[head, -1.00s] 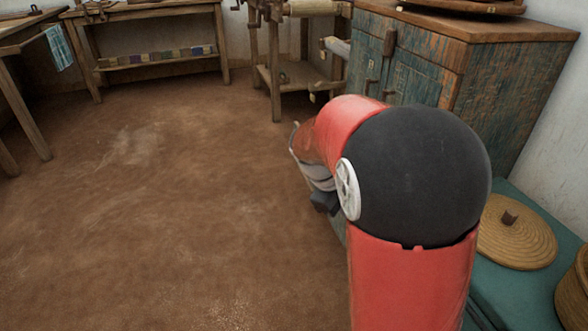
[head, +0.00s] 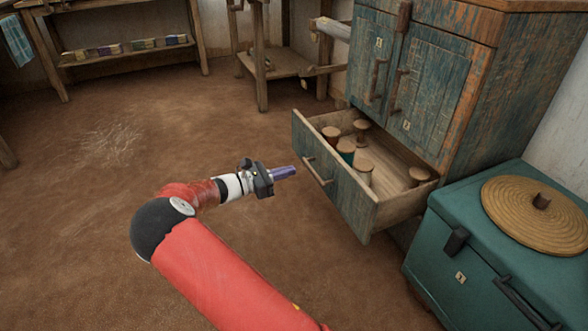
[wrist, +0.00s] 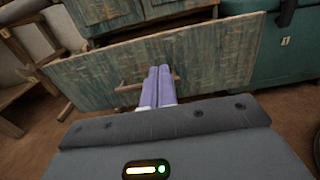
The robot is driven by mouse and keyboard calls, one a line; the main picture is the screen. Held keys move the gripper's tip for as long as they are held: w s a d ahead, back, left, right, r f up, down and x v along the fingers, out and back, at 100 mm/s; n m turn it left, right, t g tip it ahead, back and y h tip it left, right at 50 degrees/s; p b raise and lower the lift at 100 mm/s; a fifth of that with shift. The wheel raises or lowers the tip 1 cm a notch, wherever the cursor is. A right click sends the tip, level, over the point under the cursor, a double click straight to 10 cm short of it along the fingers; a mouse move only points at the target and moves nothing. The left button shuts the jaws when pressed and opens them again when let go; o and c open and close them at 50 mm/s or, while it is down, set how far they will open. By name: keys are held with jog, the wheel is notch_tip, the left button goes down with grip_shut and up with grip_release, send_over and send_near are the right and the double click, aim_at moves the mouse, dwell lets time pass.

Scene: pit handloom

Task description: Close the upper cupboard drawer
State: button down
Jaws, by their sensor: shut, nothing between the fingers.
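A blue-green cupboard drawer (head: 350,205) stands pulled out below the cupboard doors (head: 430,100). It holds several wooden spools (head: 364,172), one with teal thread. Its front carries a wooden bar handle (head: 318,171). My gripper (head: 292,171) is shut and empty, its purple fingers pointing at the drawer front close to the handle. In the wrist view, the fingers (wrist: 160,72) overlap the middle of the drawer front (wrist: 215,58) and partly cover the handle (wrist: 127,87). I cannot tell whether they touch it.
A teal chest (head: 440,260) with a round woven lid (head: 530,212) on top stands right of the drawer. A wooden frame (head: 262,70) stands behind, and a shelf with small coloured blocks (head: 125,46) is at the back left.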

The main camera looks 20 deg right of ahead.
aim_at(333, 159)
jog(key=d+b, duration=0.2)
jog(key=d, duration=1)
jog(key=shift+w+d, duration=0.15)
jog(key=shift+d, duration=0.1)
jog(key=d+p, duration=0.2)
jog(key=d, duration=2.1)
jog(key=shift+w+d, duration=0.25)
jog(key=shift+w, duration=0.2)
jog(key=shift+r, duration=0.2)
